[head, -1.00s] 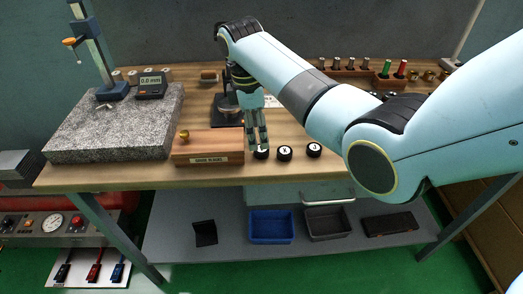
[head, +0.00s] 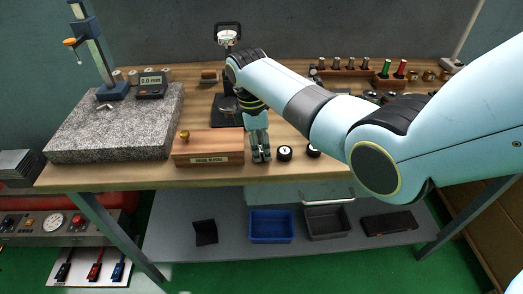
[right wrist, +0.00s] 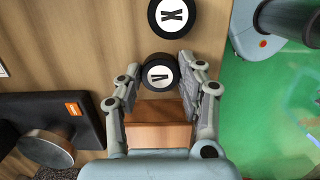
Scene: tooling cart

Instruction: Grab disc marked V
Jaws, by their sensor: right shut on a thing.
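The black disc marked V (right wrist: 158,76) has a white face and sits between the fingertips of my right gripper (right wrist: 160,68) in the right wrist view. The fingers are shut on its sides. In the head view my right gripper (head: 261,154) points down at the front of the bench and hides most of that disc. A second black disc, marked X (right wrist: 172,16), lies just beyond it; it also shows in the head view (head: 284,153). A third disc (head: 313,150) is at its right, partly behind my arm. My left gripper is not in view.
A wooden gauge-block box (head: 208,147) stands close to the left of my right gripper. A black dial stand (head: 222,111) is behind it. The granite plate (head: 120,125) fills the bench's left. The bench's front edge (head: 230,182) is near.

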